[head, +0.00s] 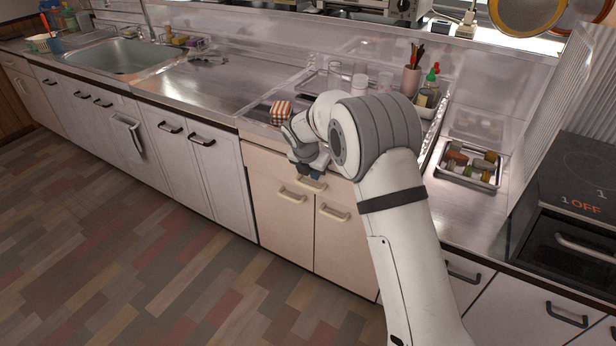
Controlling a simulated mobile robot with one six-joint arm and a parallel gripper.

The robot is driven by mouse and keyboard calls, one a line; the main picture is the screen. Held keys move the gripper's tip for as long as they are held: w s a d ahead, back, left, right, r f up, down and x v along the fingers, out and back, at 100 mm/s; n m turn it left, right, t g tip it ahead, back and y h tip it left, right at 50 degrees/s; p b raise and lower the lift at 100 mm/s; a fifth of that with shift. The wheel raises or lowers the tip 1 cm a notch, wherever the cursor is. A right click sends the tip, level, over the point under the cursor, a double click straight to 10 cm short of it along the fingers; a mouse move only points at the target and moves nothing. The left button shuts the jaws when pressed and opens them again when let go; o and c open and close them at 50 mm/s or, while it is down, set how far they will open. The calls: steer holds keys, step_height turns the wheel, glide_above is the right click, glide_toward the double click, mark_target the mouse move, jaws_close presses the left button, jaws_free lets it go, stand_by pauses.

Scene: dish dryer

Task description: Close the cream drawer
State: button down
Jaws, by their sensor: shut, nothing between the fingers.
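The cream drawer (262,157) is at the top of the cream cabinet in the middle of the head view, under the counter edge. Its handle (311,184) shows just below my gripper. No clear gap shows around the left part of the drawer front; my arm hides the right part, so I cannot tell if it is fully closed. My gripper (314,172) is shut and empty, with its dark fingertips pointing down in front of the drawer near the handle. I cannot tell whether they touch it.
Two cream doors with handles (292,195) sit below. An orange checked cup (281,112) stands on the counter left of my gripper. Bottles, a utensil cup (410,80) and a tray of small items (467,166) are to the right. The floor (150,230) in front is clear.

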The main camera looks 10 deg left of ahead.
steer(key=shift+w+d, duration=0.1)
steer(key=shift+w, duration=0.25)
steer(key=shift+w+d+r+p, duration=0.1)
steer(key=shift+w+d+p, duration=0.1)
steer(key=shift+w+p, duration=0.4)
steer(key=shift+w+d+r+p, duration=0.1)
steer(key=shift+w+d+p, duration=0.05)
steer(key=shift+w+p, duration=0.4)
steer(key=shift+s, duration=0.1)
